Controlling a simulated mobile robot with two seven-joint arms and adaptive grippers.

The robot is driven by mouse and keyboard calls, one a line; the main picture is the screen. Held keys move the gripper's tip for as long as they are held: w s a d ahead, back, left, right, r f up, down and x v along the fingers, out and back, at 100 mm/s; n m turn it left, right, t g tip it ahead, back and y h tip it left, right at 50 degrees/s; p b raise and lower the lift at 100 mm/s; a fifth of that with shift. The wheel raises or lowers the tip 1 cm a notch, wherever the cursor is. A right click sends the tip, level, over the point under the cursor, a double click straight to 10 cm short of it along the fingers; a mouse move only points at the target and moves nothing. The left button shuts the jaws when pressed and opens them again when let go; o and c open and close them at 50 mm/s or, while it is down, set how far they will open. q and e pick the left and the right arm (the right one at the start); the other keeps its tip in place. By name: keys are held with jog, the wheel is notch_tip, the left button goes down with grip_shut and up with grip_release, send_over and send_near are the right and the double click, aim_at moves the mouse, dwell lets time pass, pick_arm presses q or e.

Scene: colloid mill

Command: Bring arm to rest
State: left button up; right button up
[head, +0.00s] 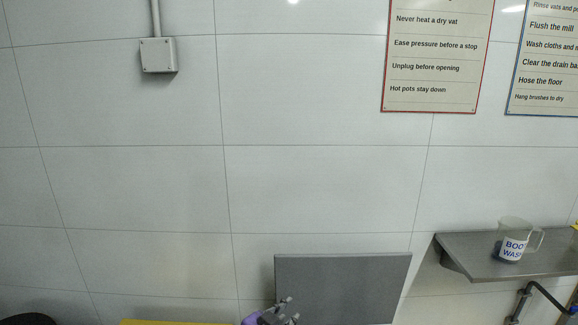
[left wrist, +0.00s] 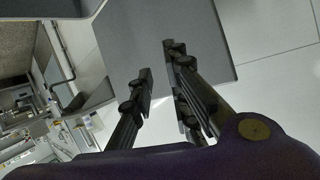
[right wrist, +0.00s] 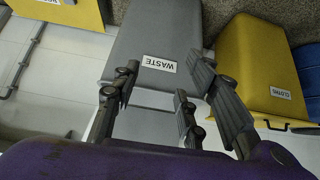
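My left gripper (head: 280,312) shows at the bottom edge of the head view, in front of a flat grey panel. In the left wrist view the left gripper (left wrist: 160,70) has its dark fingers spread apart, with nothing between them. My right gripper is out of the head view. In the right wrist view the right gripper (right wrist: 163,72) has its fingers spread and empty, with a grey bin marked WASTE (right wrist: 158,40) beyond them.
The grey panel (head: 340,285) stands before a tiled wall. A steel shelf (head: 475,262) at the right holds a clear jug (head: 512,240). In the right wrist view a yellow bin (right wrist: 262,75) flanks the grey one.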

pick_arm(q)
jog(key=s+a+f+n+g+y+p, duration=0.1)
jog(key=s+a+f, duration=0.4)
jog(key=s, duration=0.9)
jog(key=s+a+f+n+g+y+p, duration=0.1)
jog(key=s+a+f+n+y, duration=0.2)
jog(key=s, duration=1.1)
jog(key=s+a+f+n+g+y+p, duration=0.1)
jog(key=s+a+f+n+y, duration=0.1)
jog(key=s+a+f, duration=0.7)
jog(key=s+a+n, duration=0.1)
jog(key=s+a, duration=0.1)
jog(key=s, duration=0.3)
jog(key=shift+s+n, duration=0.3)
jog(key=shift+s, duration=0.05)
pick_arm(e)
jog(key=r, duration=0.2)
jog(key=w+r, duration=0.1)
jog(key=r, duration=0.1)
jog(key=shift+a, duration=0.15)
jog(key=shift+w+t, duration=0.1)
jog(key=shift+t, duration=0.2)
jog(key=shift+w+r, duration=0.15)
jog(key=shift+w, duration=0.2)
jog(key=shift+w, duration=0.15)
